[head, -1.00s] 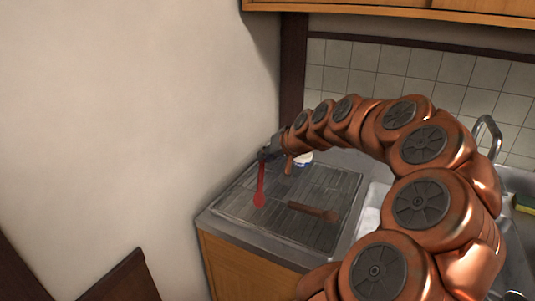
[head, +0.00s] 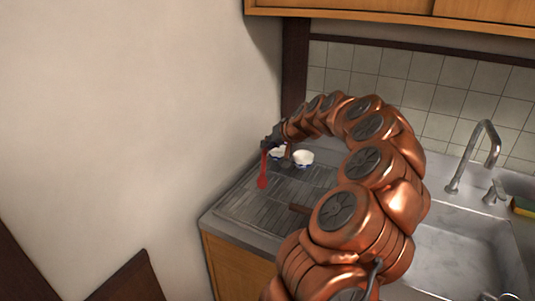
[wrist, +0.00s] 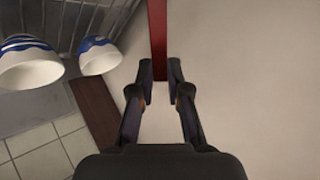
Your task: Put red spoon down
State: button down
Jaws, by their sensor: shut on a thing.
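My gripper (head: 270,141) is shut on the red spoon (head: 262,176), near the left wall and above the far left part of the ridged drainboard (head: 245,208). The spoon hangs down from the fingers with its broad end lowest. I cannot tell whether that end touches the board. In the wrist view the fingertips (wrist: 160,72) close around the red handle (wrist: 158,35), which runs up out of the picture.
Two small bowls, one white (head: 303,158) and one partly hidden (head: 278,152), stand at the back. The sink (head: 465,260) and faucet (head: 487,145) are right.

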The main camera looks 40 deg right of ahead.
jog(key=shift+f+p, duration=0.55)
jog(key=shift+f, duration=1.25)
jog(key=shift+f, duration=0.15)
jog(key=c, duration=1.1)
grip_release()
jog(key=shift+c, duration=0.2)
jog(key=b+v, duration=0.2)
jog(key=v, duration=1)
jog(key=shift+b, duration=0.3)
